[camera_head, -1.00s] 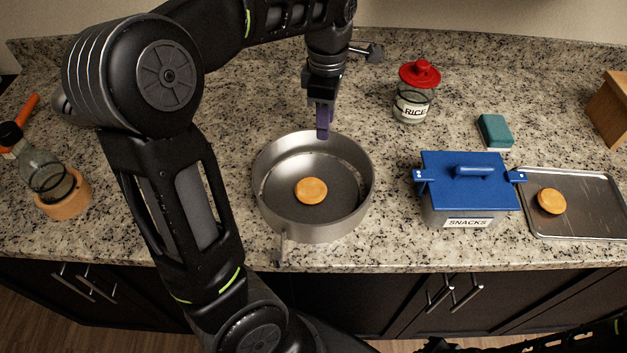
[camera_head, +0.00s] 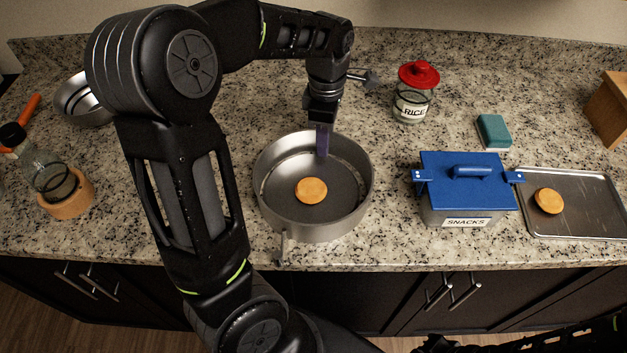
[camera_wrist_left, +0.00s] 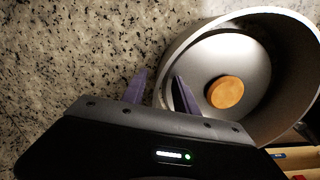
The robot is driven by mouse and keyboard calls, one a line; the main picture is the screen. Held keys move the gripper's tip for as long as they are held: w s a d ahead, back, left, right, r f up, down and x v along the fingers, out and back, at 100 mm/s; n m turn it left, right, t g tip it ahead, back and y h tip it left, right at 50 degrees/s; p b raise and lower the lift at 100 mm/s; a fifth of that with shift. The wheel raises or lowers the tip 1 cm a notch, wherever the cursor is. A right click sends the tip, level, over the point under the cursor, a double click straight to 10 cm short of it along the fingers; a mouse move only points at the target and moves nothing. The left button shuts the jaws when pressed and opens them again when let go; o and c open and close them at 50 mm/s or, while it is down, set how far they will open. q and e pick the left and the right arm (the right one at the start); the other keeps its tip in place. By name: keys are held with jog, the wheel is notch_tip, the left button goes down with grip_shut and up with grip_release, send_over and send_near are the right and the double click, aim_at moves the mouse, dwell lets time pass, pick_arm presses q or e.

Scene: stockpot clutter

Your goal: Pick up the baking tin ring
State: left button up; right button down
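The baking tin ring (camera_head: 363,199) is a round grey metal wall with a latch at its front, standing on the counter around a flat grey base. A round orange-brown disc (camera_head: 311,190) lies inside it. My left gripper (camera_head: 323,150) points down at the ring's far wall. In the left wrist view, its two purple fingers (camera_wrist_left: 160,92) are apart, one outside and one inside the ring's wall (camera_wrist_left: 172,62). The gripper is open; I cannot tell whether either finger touches the wall. My right gripper's fingers do not show.
A blue-lidded snacks box (camera_head: 466,215) stands right of the ring, beside a metal tray (camera_head: 590,205) with another disc. A rice jar (camera_head: 411,105) and teal sponge (camera_head: 493,130) stand behind. At left are a metal bowl (camera_head: 84,108) and a bottle in a wooden ring (camera_head: 70,203).

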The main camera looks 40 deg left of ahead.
pick_arm(q)
jog(key=shift+c, duration=0.5)
grip_shut()
dwell(0.8)
